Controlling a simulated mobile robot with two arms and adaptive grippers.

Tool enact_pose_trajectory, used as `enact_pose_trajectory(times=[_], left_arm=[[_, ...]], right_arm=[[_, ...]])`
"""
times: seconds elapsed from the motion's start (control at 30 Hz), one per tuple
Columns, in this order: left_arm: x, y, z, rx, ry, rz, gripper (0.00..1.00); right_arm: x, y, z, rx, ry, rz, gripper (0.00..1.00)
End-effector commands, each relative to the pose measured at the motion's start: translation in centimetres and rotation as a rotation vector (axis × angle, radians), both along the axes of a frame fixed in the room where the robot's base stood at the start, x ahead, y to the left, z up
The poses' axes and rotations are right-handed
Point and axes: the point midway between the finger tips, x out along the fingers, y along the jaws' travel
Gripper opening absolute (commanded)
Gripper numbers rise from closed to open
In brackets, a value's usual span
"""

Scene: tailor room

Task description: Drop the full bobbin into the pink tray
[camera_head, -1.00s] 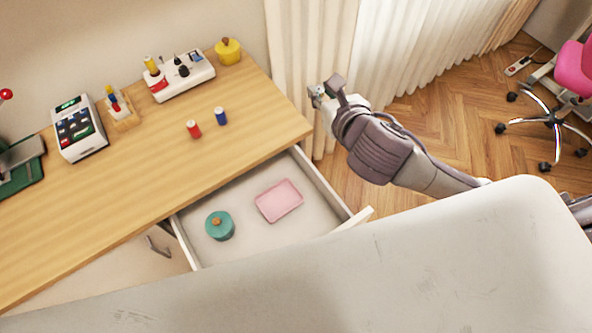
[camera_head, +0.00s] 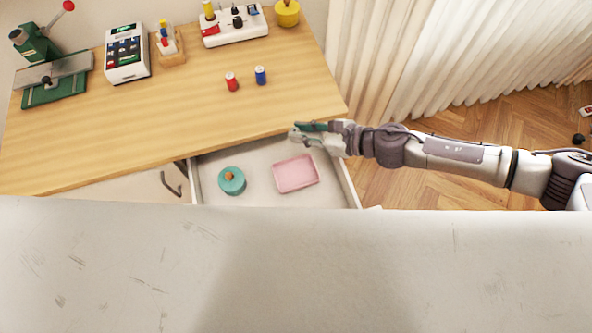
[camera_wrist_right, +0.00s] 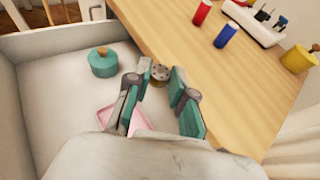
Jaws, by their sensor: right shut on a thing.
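The pink tray (camera_head: 297,174) lies in the open drawer, on the right side of its floor. Part of it also shows in the right wrist view (camera_wrist_right: 106,117), behind the gripper's fingers. My right gripper (camera_head: 298,132) is above the back of the drawer, close to the desk's front edge and behind the tray in the head view. In the right wrist view the gripper (camera_wrist_right: 159,82) is shut on the bobbin (camera_wrist_right: 160,71), a small round metallic disc with holes, held at the fingertips. The bobbin is hard to make out in the head view. My left gripper is out of view.
A teal pot with an orange knob (camera_head: 231,182) sits in the drawer (camera_head: 262,160), left of the tray. A red spool (camera_head: 232,82) and a blue spool (camera_head: 261,75) stand on the desk (camera_head: 190,115). A pale curtain (camera_head: 400,60) hangs right of the desk.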

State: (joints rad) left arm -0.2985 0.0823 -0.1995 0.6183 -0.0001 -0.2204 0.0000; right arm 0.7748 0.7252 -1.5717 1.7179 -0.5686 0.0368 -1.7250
Motion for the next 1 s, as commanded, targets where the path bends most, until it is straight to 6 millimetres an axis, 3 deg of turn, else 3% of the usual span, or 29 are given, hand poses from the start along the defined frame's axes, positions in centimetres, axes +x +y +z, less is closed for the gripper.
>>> enact_pose_trajectory(times=[0.2, 0.4, 0.8, 1.0], left_arm=[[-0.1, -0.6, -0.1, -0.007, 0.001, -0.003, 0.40], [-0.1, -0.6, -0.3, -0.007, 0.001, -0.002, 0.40], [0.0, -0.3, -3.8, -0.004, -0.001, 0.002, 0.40], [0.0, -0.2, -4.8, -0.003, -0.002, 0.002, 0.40]], right_arm=[[-2.3, -0.7, -3.7, 0.000, 0.004, 0.159, 0.08], [-3.6, -1.4, -5.5, 0.002, 0.001, 0.246, 0.08], [-3.7, -1.5, -9.9, 0.002, -0.001, 0.254, 0.08], [-3.7, -1.5, -11.2, 0.003, -0.001, 0.254, 0.08]])
